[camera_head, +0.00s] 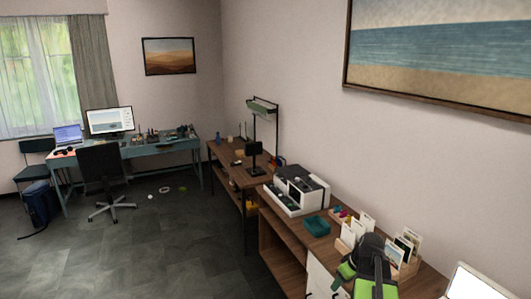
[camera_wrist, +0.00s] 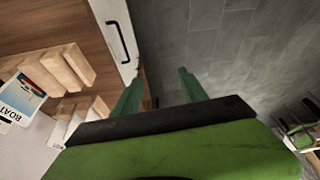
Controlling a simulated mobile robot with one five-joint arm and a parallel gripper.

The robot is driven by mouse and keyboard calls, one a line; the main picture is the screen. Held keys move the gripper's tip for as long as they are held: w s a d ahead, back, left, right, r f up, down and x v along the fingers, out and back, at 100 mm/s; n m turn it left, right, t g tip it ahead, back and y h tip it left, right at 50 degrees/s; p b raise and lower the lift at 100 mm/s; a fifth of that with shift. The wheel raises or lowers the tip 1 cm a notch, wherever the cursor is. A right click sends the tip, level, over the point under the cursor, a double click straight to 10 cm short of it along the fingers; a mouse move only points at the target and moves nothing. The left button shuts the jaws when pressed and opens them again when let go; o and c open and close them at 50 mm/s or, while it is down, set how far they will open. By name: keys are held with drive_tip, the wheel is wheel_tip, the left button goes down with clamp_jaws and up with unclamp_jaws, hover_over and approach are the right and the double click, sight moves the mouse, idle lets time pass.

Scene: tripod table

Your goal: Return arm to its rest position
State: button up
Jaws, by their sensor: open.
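My gripper (camera_wrist: 160,76) shows in the wrist view with its two green fingers spread apart. Nothing is between the fingers. Beyond them are the grey tiled floor (camera_wrist: 215,45) and the edge of a wooden cabinet with a white drawer front (camera_wrist: 113,20) and a black handle. In the head view my green and black arm is at the lower right, in front of the wooden desk (camera_head: 295,236). The fingertips cannot be made out clearly there.
A white and black machine (camera_head: 298,190), a teal tray (camera_head: 316,226) and wooden holders with cards (camera_head: 405,245) stand on the desk near my arm. An office chair (camera_head: 102,172) stands by the far blue desk (camera_head: 160,152). The floor at left is mostly clear.

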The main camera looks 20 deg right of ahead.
drive_tip(key=w+a+n, duration=0.1)
drive_tip(key=w+a, duration=0.2)
drive_tip(key=a, duration=0.5)
drive_tip(key=w+a+n, duration=0.1)
drive_tip(key=w+a, duration=0.2)
drive_tip(key=a, duration=0.4)
drive_tip(key=s+a+f+m+g, duration=0.1)
drive_tip(key=s+a+m+g, duration=0.1)
drive_tip(key=a, duration=0.8)
drive_tip(key=s+a+m+g, duration=0.2)
drive_tip(key=s+a, duration=0.1)
drive_tip(key=a, duration=0.8)
drive_tip(key=shift+a+f+h, duration=0.25)
drive_tip(key=shift+f+h, duration=0.05)
drive_tip(key=shift+f, duration=0.05)
drive_tip(key=shift+s, duration=0.1)
